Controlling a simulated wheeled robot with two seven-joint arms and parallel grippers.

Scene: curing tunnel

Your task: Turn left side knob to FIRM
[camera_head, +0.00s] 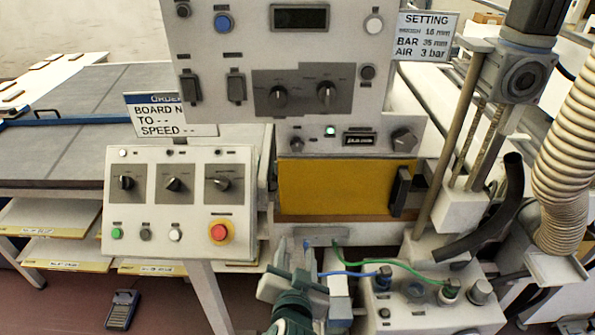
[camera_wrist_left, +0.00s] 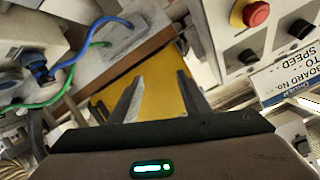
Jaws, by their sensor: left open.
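The grey central panel (camera_head: 340,125) carries a pair of dark rotary knobs, a left one (camera_head: 278,96) and a right one (camera_head: 326,94). A control box (camera_head: 130,225) on the left has three more dark knobs in a row. I cannot read FIRM anywhere or tell which knob bears it. My left gripper (camera_head: 295,277) is low in the middle of the head view, below the yellow panel (camera_head: 325,187). In the left wrist view, the gripper (camera_wrist_left: 158,78) is open and empty, its fingers pointing toward the yellow panel (camera_wrist_left: 154,98). My right gripper is not seen.
A red emergency button (camera_head: 219,233) is on the control box; it also shows in the left wrist view (camera_wrist_left: 256,14). Blue and green hoses (camera_head: 400,265) run beside my left gripper. A ribbed duct (camera_head: 566,160) stands at the right.

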